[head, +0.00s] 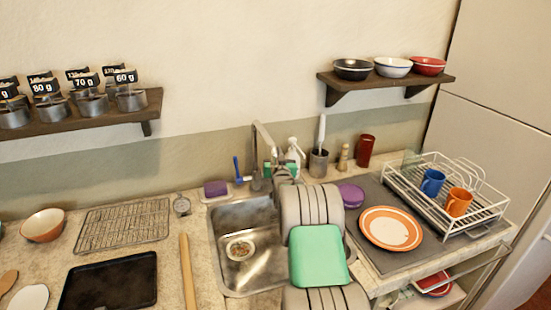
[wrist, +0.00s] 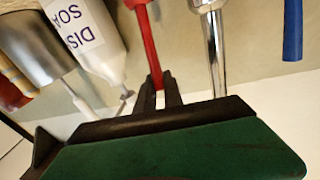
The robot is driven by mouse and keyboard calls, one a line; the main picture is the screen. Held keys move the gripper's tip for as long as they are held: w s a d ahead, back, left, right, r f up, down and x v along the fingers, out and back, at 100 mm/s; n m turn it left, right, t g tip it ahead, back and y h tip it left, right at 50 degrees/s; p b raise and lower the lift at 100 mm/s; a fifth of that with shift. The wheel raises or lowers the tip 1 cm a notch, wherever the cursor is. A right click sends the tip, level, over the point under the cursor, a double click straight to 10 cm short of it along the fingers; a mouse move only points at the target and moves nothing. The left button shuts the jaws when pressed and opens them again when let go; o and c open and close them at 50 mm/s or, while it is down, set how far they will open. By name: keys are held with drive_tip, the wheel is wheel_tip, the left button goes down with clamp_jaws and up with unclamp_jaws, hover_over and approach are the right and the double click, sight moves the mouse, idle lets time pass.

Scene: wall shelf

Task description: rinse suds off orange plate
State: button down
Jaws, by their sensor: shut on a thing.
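The orange plate (head: 391,228), white with orange bands, lies flat on the grey mat (head: 375,259) right of the sink. I cannot make out suds on it. The steel sink (head: 262,212) has a drain strainer (head: 240,248) in it; no water stream shows. The tap (head: 262,140) stands behind the sink, and its chrome spout shows in the wrist view (wrist: 216,50). My gripper (wrist: 165,88) is shut on a red bar (wrist: 146,45), which looks like a tap lever. A blue lever (wrist: 293,30) is at the right there. My arm hides the gripped spot in the head view.
A dish soap bottle (wrist: 88,38) stands close beside the gripper. A purple sponge (head: 216,188) lies behind the sink. The white dish rack (head: 470,214) holds a blue mug (head: 433,182) and an orange mug (head: 458,202). A purple round thing (head: 350,195) sits behind the plate.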

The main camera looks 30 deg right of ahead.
drive_tip(key=b, duration=0.2)
drive_tip(key=s+t+b, duration=0.1)
drive_tip(key=b, duration=0.2)
drive_tip(key=shift+s+a+f+h, duration=0.1)
drive_tip(key=shift+s+a+h, duration=0.1)
drive_tip(key=shift+a+h, duration=0.1)
drive_tip(key=c, duration=1.5)
unclamp_jaws()
drive_tip(key=b+v, duration=0.1)
drive_tip(key=v, duration=0.6)
drive_tip(key=shift+s+f+b, duration=0.25)
drive_tip(key=shift+s+b, duration=0.05)
drive_tip(key=shift+s, duration=0.05)
